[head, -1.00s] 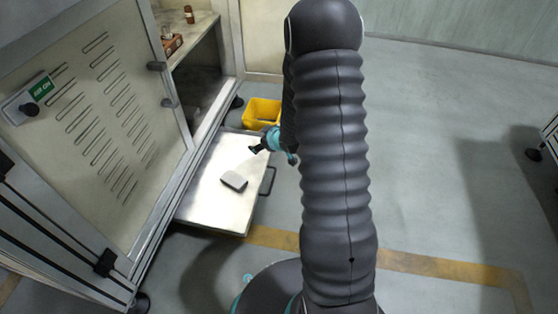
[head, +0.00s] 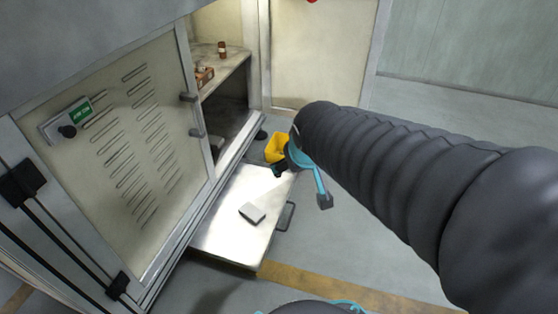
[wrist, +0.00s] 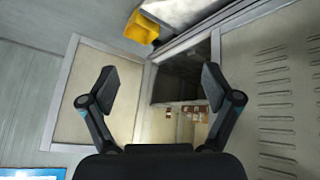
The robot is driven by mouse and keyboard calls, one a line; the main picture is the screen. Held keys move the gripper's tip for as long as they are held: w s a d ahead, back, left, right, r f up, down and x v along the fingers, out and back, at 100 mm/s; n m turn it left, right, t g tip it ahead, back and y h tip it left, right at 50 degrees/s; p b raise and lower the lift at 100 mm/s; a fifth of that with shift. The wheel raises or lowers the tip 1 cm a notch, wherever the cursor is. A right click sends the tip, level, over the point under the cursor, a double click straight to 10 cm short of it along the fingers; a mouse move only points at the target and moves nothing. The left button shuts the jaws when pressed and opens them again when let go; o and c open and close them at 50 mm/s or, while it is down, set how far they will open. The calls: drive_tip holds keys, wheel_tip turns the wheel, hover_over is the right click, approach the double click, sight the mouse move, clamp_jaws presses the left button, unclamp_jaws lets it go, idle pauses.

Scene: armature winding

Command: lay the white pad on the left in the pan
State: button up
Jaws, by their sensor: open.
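A small pale grey-white pad (head: 252,212) lies on a pulled-out white metal drawer or tray (head: 225,232) beside the cabinet. I see no second pad clearly and no thing that is plainly a pan; the tray may be it. My gripper (head: 279,172) is above the far end of the tray, beyond the pad, near the yellow bin. In the wrist view my gripper (wrist: 158,84) is open, with nothing between its fingers, and faces the cabinet opening. The pad does not show in the wrist view.
A yellow bin (head: 275,148) stands on the floor behind the tray; it also shows in the wrist view (wrist: 140,27). The cabinet door (head: 120,150) is at the left. Brown items (head: 204,77) sit on the cabinet shelf. The floor right of the tray is clear.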

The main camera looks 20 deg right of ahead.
drive_tip(key=s+a+r+g+y, duration=0.1)
drive_tip(key=s+a, duration=0.3)
drive_tip(key=s, duration=0.7)
drive_tip(key=shift+s+r+m, duration=0.25)
drive_tip(key=shift+r+m, duration=0.15)
drive_tip(key=shift+r, duration=0.2)
